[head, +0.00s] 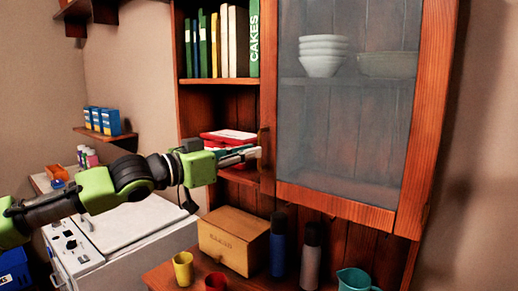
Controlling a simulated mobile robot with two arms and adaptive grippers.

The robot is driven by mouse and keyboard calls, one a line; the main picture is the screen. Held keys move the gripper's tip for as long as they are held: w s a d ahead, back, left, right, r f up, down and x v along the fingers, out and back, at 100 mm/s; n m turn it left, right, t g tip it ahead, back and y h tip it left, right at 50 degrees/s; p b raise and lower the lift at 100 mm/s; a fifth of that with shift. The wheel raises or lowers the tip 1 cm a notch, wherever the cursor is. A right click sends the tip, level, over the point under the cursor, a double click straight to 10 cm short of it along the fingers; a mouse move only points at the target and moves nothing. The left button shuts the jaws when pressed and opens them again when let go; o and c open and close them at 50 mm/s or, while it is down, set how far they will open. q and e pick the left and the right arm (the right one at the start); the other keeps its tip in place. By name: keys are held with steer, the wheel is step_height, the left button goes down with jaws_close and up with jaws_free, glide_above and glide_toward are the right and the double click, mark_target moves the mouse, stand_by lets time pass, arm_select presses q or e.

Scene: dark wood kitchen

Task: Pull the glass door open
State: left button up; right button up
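The glass door (345,130) is a wood-framed pane on the right side of the wall cabinet. Its dark handle (263,142) is on the left stile of the frame. My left gripper (255,154) points right, with its fingertips at the handle. I cannot tell whether the fingers are closed around the handle or only beside it. I cannot tell whether the door stands slightly ajar. My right gripper is not in view.
Bowls (322,55) stand behind the glass. Books (228,40) and a red box (228,136) fill the open shelves at left. Below stand a wooden bread box (232,240), dark bottles (311,255), cups (183,268) and a teal jug (356,281). A white stove (125,235) is at left.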

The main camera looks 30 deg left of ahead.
mark_target(259, 166)
arm_select(q)
steer(key=shift+p+x, duration=0.7)
steer(key=shift+x, duration=1.2)
jaws_close()
